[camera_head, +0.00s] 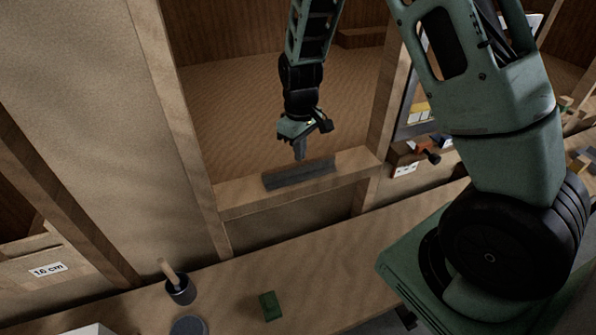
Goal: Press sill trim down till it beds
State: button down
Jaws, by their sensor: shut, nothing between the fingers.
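The sill trim (290,178) is a dark grey strip. It lies along the wooden sill (240,197) at the bottom of the window opening. My gripper (300,157) points down just above the trim, right of the trim's middle, with its fingers shut and empty. The fingertips are at or very near the trim's top edge; I cannot tell whether they touch it. Whether the trim sits flush on the sill is too small to tell.
Wooden posts frame the opening on both sides. On the bench below are a dark pot with a wooden handle (178,284), a green block (270,306) and a round grey lid-like thing (188,326). An orange-and-black tool (428,153) lies right of the opening.

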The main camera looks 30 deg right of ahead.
aim_at(300, 164)
jog(key=shift+f+b, duration=0.65)
jog(key=shift+f, duration=0.25)
dwell(0.9)
jog(key=shift+r+p, duration=2.75)
jog(key=shift+r, duration=0.85)
